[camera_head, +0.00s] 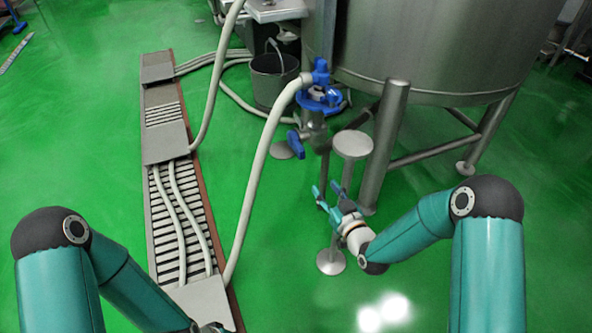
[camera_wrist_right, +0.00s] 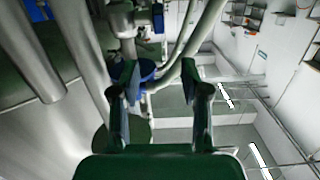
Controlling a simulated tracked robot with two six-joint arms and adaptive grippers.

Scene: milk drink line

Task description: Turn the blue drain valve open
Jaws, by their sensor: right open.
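The blue drain valve handle (camera_head: 296,144) sticks out to the left of a metal valve body (camera_head: 313,128) below the tank. Above it are blue fittings (camera_head: 320,97) where a pale hose joins. My right gripper (camera_head: 327,192) is open and empty, below and slightly right of the handle, apart from it. In the right wrist view, a blue part (camera_wrist_right: 147,71) shows beyond the open fingers (camera_wrist_right: 160,78), closer to the left finger; I cannot tell surely that it is the handle.
The steel tank (camera_head: 440,45) stands on legs, one leg (camera_head: 385,145) just right of the valve. A round-topped metal stand (camera_head: 352,144) is close to my right gripper. A bucket (camera_head: 272,78) is behind. A grated drain channel (camera_head: 185,220) runs at left.

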